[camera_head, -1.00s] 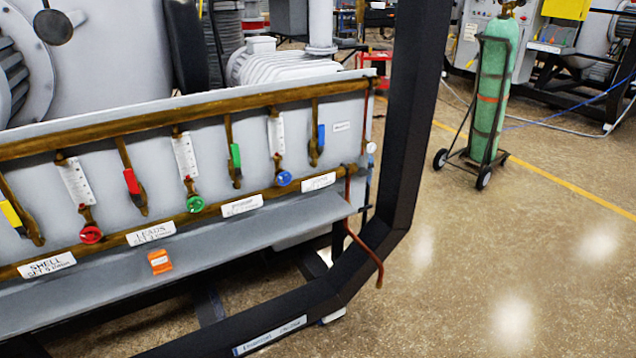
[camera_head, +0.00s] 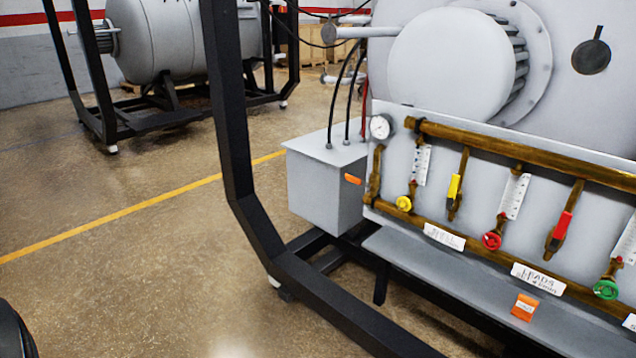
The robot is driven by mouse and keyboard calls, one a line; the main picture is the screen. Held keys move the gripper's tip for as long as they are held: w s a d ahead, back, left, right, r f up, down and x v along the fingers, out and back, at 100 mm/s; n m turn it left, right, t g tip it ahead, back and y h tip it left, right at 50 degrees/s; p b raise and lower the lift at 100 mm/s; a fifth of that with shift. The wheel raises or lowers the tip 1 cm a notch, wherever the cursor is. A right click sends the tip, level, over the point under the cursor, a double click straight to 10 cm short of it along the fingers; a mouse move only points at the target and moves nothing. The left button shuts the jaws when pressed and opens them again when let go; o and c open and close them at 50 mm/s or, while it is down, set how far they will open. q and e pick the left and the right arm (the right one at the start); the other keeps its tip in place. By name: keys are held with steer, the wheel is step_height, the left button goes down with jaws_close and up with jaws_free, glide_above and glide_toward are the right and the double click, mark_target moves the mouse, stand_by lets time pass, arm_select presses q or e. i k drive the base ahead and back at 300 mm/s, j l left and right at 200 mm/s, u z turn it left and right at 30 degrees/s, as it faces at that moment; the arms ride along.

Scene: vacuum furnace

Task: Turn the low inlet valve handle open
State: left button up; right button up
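A valve panel (camera_head: 398,153) with brass pipes fills the right side of the head view. Further right are a red round knob (camera_head: 491,241), a red lever (camera_head: 562,226) and a green round knob (camera_head: 605,289). I cannot tell which one is the low inlet valve handle. Neither of my grippers shows.
A black frame (camera_head: 262,235) stands left of the panel and runs along the floor in front of it. A grey box (camera_head: 322,187) adjoins the panel's left end. An orange tag (camera_head: 524,307) sits on the shelf. Open floor (camera_head: 130,260) lies to the left.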

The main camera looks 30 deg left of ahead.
mark_target(352, 179)
steer(key=u, duration=0.85)
steer(key=i+j+z, duration=0.15)
steer(key=i+j, duration=1.75)
steer(key=j, duration=0.1)
